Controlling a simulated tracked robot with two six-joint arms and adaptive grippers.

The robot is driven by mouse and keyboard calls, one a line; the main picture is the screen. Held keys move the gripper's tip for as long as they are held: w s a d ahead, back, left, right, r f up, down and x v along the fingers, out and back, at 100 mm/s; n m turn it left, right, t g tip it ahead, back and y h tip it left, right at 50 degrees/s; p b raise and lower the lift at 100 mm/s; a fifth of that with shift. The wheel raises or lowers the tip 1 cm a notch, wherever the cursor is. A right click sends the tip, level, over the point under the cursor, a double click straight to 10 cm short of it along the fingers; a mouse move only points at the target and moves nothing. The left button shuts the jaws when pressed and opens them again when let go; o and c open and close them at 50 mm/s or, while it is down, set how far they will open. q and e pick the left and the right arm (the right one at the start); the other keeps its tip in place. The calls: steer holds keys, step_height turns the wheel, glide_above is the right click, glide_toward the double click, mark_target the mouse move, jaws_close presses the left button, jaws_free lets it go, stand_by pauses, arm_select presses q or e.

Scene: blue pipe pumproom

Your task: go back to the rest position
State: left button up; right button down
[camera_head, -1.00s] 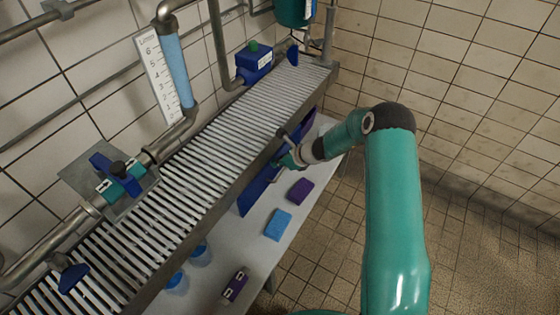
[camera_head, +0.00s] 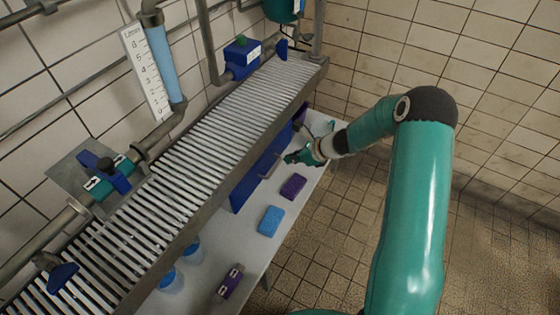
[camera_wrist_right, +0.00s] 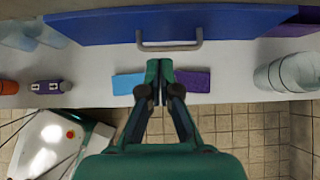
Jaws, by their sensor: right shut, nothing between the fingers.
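My right gripper (camera_head: 290,158) is shut and empty, out over the white shelf beside the blue panel. Its green fingertips (camera_wrist_right: 160,68) meet in the right wrist view, just below the grey handle (camera_wrist_right: 170,46) in the picture and apart from it. The blue panel (camera_wrist_right: 90,28) with this handle stands along the shelf's back, under the slatted rack. My right arm comes in from the right in the head view. My left gripper shows in neither view.
Stacked grey cups (camera_wrist_right: 290,72) stand at the right in the wrist view. The slatted rack (camera_head: 190,140) runs above. Tiled floor right of the shelf is clear.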

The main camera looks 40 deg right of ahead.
steer(key=shift+v, duration=1.8)
steer(key=s+a+f+n+g+y+p, duration=0.2)
steer(key=a+n+g+y+p, duration=0.15)
steer(key=a, duration=1.45)
steer(key=s+a+f+n+g+h+p, duration=0.1)
steer(key=s+a+f+n+g, duration=0.1)
steer(key=s+a+n, duration=0.4)
steer(key=s+a+f+n+g+h+p, duration=0.2)
steer(key=s+a+f+n, duration=0.2)
steer(key=s+n, duration=0.9)
steer(key=a+n, duration=0.1)
steer(key=n, duration=0.6)
steer(key=shift+s+a, duration=0.25)
steer(key=shift+a, duration=0.15)
steer(key=shift+a, duration=0.1)
